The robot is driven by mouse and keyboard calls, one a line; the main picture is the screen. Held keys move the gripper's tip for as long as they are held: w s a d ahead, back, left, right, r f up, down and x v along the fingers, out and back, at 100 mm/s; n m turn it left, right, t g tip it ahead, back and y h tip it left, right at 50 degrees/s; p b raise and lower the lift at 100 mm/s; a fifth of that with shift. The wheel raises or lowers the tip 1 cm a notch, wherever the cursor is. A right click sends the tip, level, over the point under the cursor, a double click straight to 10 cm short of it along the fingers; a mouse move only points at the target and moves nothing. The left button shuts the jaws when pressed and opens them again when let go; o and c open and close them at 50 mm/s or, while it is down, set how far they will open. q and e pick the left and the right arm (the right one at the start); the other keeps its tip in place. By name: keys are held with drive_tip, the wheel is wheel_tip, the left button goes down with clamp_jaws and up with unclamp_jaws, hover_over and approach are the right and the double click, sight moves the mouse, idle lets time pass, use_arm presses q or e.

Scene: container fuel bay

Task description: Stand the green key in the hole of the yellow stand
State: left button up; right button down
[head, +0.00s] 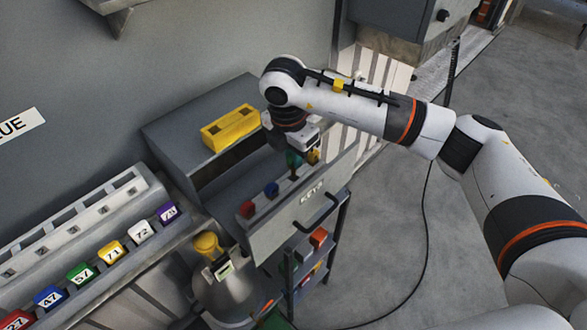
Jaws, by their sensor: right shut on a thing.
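The yellow stand (232,127) lies on top of the grey cabinet, left of my right gripper, with dark openings in its upper face. The green key (293,159) is in the open drawer, directly under my right gripper (296,149). My right gripper points down and is shut on the green key; its fingertips are small and partly hidden by the wrist. I cannot tell whether the key is still seated in its rack. My left gripper is not in view.
The open drawer (303,214), labelled KEYS, also holds a red key (247,209), a blue key (271,189) and a yellow key (314,157). A numbered tag rack (85,272) is at left. A gas cylinder (222,292) stands before the drawer. Open floor lies right.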

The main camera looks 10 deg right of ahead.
wheel_tip(320, 180, up, 8)
drive_tip(key=shift+f+b, duration=0.25)
drive_tip(key=shift+b, duration=0.15)
wheel_tip(320, 180, up, 5)
drive_tip(key=shift+p, duration=1.1)
